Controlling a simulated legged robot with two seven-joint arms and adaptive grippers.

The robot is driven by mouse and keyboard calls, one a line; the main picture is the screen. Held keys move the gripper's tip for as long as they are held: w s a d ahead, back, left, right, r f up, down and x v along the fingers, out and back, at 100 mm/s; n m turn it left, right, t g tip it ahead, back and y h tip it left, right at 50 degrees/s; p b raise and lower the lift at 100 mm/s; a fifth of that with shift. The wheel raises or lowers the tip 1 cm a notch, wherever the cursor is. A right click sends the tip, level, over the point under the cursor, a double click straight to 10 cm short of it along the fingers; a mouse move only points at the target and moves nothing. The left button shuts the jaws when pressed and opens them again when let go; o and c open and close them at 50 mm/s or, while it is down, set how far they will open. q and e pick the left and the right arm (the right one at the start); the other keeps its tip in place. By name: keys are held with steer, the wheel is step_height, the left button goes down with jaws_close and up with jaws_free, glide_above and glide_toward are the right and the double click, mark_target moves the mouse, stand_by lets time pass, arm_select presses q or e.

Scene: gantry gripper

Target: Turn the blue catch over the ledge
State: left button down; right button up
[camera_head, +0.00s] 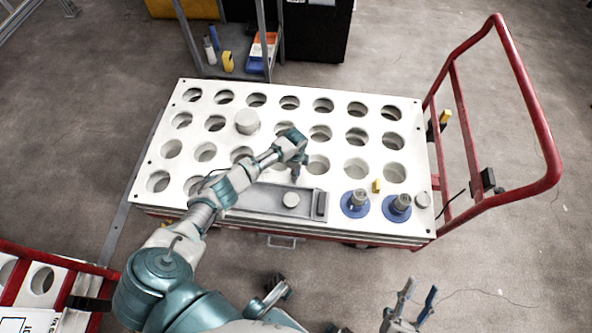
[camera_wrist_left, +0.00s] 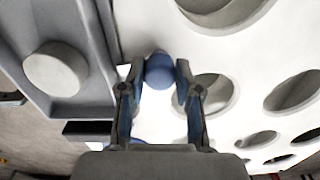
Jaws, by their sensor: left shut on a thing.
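The blue catch (camera_wrist_left: 159,71) shows as a rounded blue knob in the left wrist view, between the two fingers of my left gripper (camera_wrist_left: 160,84). The fingers are shut on it, over the white panel beside a grey tray's edge. In the head view my left gripper (camera_head: 298,174) points down at the back edge of the grey tray (camera_head: 255,197), and the catch cannot be made out there. Which edge is the ledge is not clear. My right gripper (camera_head: 412,308) is at the bottom right of the head view, its fingers apart and empty, away from the panel.
The white panel (camera_head: 190,92) has rows of round holes and sits on a cart with a red handle (camera_head: 525,95). A pale disc (camera_head: 290,200) lies in the tray. Two blue-based knobs (camera_head: 355,204) (camera_head: 397,208) and a yellow block (camera_head: 376,186) stand right of it.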

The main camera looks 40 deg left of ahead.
arm_select(q)
steer(key=shift+a+m, duration=0.1)
steer(key=shift+m, duration=0.6)
steer(key=c, duration=0.8)
jaws_free()
steer(key=shift+w+r, duration=0.1)
steer(key=shift+r, duration=0.4)
step_height(320, 180, up, 11)
steer(key=shift+f, duration=0.15)
